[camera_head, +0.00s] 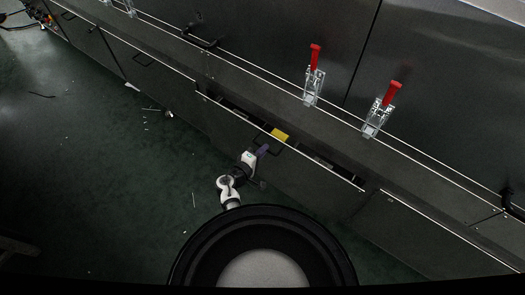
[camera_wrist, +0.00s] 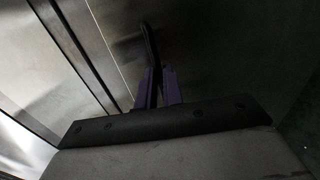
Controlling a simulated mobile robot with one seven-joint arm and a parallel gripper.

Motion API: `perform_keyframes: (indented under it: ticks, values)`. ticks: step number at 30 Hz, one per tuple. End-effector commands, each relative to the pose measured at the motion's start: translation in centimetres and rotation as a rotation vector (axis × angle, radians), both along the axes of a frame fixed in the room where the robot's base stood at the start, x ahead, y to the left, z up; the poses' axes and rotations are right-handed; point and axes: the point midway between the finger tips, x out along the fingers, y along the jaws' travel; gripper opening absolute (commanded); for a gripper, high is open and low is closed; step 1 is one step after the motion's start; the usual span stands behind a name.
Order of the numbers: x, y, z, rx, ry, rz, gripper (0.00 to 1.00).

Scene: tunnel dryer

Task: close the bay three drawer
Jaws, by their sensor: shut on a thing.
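The drawer (camera_head: 312,188) in the middle of the dark cabinet row stands partly open in the head view. A dark gap shows behind its light top edge. Its black bar handle (camera_wrist: 149,42) rises between my fingers in the wrist view. My gripper (camera_head: 264,149) is at the drawer front, with its purple fingers shut on the handle. The fingers also show in the wrist view (camera_wrist: 157,72). The part of the handle between the fingertips is hidden. No label for bay three is readable.
A yellow object (camera_head: 280,134) shows in the drawer's opening. Two red-handled clamps (camera_head: 313,75) (camera_head: 380,110) stand on the ledge above. Neighbouring drawer fronts (camera_head: 145,75) look shut. The green floor (camera_head: 110,180) at left is mostly clear, with small scattered debris.

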Motion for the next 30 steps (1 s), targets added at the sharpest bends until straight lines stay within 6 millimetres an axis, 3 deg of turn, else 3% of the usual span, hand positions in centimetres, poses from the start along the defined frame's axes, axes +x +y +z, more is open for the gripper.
perform_keyframes:
  ticks: [9,17,18,23,30]
  values:
    - [3.3,-2.4,-0.3,0.002,-0.003,-0.003,0.00]
    - [3.5,-2.6,0.1,0.001,-0.002,0.000,0.00]
    - [3.6,-2.6,0.1,0.001,-0.002,0.000,0.10]
    - [3.5,-2.6,0.1,0.000,-0.001,0.000,0.30]
    - [3.4,-2.5,0.0,0.000,0.000,0.000,0.30]
